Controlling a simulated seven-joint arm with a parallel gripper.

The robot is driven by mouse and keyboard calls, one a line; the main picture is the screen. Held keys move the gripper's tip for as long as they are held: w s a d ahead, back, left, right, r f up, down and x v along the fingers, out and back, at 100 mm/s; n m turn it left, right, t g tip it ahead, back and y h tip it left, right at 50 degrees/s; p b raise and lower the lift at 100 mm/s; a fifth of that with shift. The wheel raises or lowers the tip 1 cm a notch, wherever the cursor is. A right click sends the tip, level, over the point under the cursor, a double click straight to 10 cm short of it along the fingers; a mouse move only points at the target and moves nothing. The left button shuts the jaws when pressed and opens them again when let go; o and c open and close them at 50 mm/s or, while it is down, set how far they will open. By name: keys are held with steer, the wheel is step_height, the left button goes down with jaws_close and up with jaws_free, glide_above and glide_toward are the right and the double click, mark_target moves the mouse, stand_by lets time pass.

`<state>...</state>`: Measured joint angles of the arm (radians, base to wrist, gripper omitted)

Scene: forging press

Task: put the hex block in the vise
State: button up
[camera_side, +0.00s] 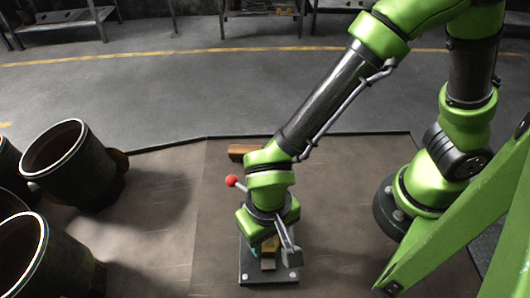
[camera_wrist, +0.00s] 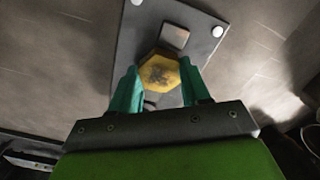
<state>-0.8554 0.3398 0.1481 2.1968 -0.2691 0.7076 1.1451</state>
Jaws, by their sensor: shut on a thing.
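The yellow hex block (camera_wrist: 159,72) is between the two teal fingers of my gripper (camera_wrist: 158,85) in the wrist view, and the gripper is shut on it. The vise is seen as a dark base plate (camera_wrist: 128,52) with pale bolts, with a small grey jaw block (camera_wrist: 174,36) just beyond the hex block. In the side view my gripper (camera_side: 264,248) points down over the vise plate (camera_side: 268,282), with a bit of yellow hex block (camera_side: 270,244) showing. The wrist hides most of the vise, so I cannot tell whether the block touches it.
A red ball knob (camera_side: 231,180) on a short lever shows left of my wrist. A brown bar (camera_side: 240,151) lies behind my arm. Several large dark pipe sections (camera_side: 72,165) stand at the left. The table between them and the vise is clear.

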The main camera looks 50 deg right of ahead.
steer(key=shift+f, duration=0.2)
steer(key=o, duration=1.4)
steer(key=shift+c, duration=0.2)
steer(key=shift+r, duration=4)
